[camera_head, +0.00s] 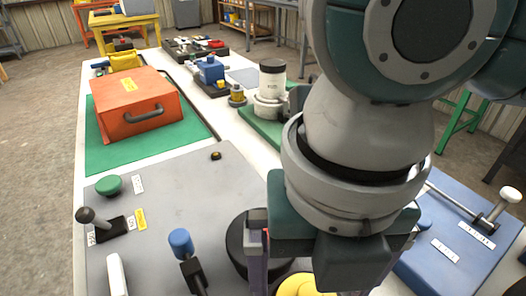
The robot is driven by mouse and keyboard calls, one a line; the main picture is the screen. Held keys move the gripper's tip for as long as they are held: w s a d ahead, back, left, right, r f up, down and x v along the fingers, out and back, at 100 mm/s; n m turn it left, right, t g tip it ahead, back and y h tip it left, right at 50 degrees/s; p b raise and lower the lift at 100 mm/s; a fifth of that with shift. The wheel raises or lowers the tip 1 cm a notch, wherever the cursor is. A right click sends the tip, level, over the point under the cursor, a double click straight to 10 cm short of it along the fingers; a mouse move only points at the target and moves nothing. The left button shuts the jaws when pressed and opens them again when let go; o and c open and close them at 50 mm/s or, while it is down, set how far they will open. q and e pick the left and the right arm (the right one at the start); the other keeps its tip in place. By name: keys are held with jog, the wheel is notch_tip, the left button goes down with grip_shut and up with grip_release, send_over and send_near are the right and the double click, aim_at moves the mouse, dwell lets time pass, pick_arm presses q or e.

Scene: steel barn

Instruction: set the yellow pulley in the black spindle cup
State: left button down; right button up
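The yellow pulley (302,287) shows at the bottom edge, partly cut off and partly hidden by my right gripper. A black round part (238,246), apparently the spindle cup, lies just left of it on the grey plate; the gripper hides its right side. My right gripper (330,270) comes down from the upper right. Its fingers are wide apart, one in front of the black part and one mostly hidden at the right. The pulley appears below and between them; I see no finger touching it. My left gripper is out of view.
The grey plate (190,200) carries a green knob (108,185), a black-knobbed lever and a blue-topped lever (181,242). An orange case (135,100) sits on a green mat behind. A blue plate (450,240) with a rod stands at right.

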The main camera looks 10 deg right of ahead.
notch_tip(320, 180, up, 10)
jog(key=p, duration=0.1)
jog(key=s+a+f+m+y, duration=0.2)
jog(key=a+m+y, duration=0.2)
jog(key=a+m, duration=0.2)
jog(key=m+t, duration=0.3)
jog(key=m, duration=1.3)
send_over(310, 292)
jog(key=s+a, duration=0.2)
jog(key=shift+y, duration=0.3)
notch_tip(310, 292, down, 4)
jog(key=shift+s+f, duration=0.15)
jog(key=shift+f, duration=0.1)
jog(key=d+m, duration=0.1)
jog(key=s+d+f+m, duration=0.1)
jog(key=d+f+m+t+h, duration=0.1)
jog(key=d, duration=0.1)
jog(key=shift+s+m, duration=0.15)
jog(key=shift+m, duration=0.25)
jog(key=s+d+f+m+h, duration=0.1)
jog(key=d+m, duration=0.1)
jog(key=d, duration=0.1)
jog(key=s+d+m+h, duration=0.1)
jog(key=s+d+m, duration=0.1)
jog(key=s+d+f+m+h, duration=0.1)
jog(key=d+m, duration=0.1)
jog(key=d, duration=0.1)
jog(key=shift+s+d+f, duration=0.3)
jog(key=shift+d+f, duration=0.05)
jog(key=shift+a, duration=0.1)
